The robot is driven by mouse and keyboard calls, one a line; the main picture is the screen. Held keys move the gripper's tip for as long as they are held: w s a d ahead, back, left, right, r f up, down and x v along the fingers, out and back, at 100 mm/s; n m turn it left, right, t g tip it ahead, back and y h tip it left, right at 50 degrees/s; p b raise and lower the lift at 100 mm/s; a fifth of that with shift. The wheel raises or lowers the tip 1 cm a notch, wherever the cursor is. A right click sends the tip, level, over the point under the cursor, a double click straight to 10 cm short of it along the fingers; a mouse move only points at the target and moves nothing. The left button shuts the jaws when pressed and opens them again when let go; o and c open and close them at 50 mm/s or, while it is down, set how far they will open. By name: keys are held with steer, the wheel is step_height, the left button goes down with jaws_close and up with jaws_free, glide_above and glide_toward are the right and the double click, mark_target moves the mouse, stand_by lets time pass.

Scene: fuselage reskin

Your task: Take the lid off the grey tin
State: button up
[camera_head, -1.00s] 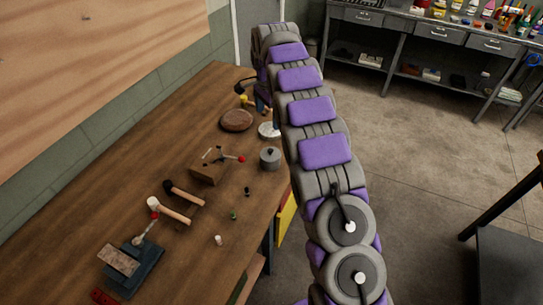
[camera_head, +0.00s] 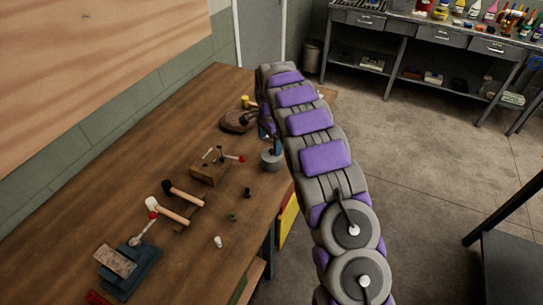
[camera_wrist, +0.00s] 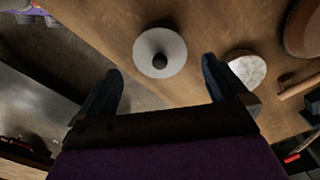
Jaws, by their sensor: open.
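The grey tin (camera_head: 271,160) stands near the right edge of the wooden workbench in the head view, partly behind my gripper. In the wrist view its round grey lid (camera_wrist: 160,50) with a dark knob (camera_wrist: 159,61) is seen from above, and the lid is on the tin. My gripper (camera_wrist: 162,75) is open and empty, its two dark fingers apart. The tin lies ahead of the fingertips, about midway between their lines. In the head view my gripper (camera_head: 270,138) hangs just above the tin; its fingertips are hard to make out there.
A pale round disc (camera_wrist: 246,69) lies right of the fingers, with a brown round block (camera_wrist: 304,28) beyond. A wooden block with a red-tipped handle (camera_head: 210,168) stands left of the tin. Mallets (camera_head: 168,210) and a vise (camera_head: 130,268) lie nearer. The bench edge is close on the right.

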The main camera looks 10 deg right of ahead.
mark_target(271, 150)
steer(key=f, duration=0.1)
steer(key=f+b, duration=0.1)
steer(key=f, duration=0.3)
steer(key=shift+w+d+f+b, duration=0.1)
steer(key=shift+d+b, duration=0.2)
steer(key=shift+b, duration=0.05)
steer(key=shift+c, duration=0.4)
steer(key=c, duration=0.7)
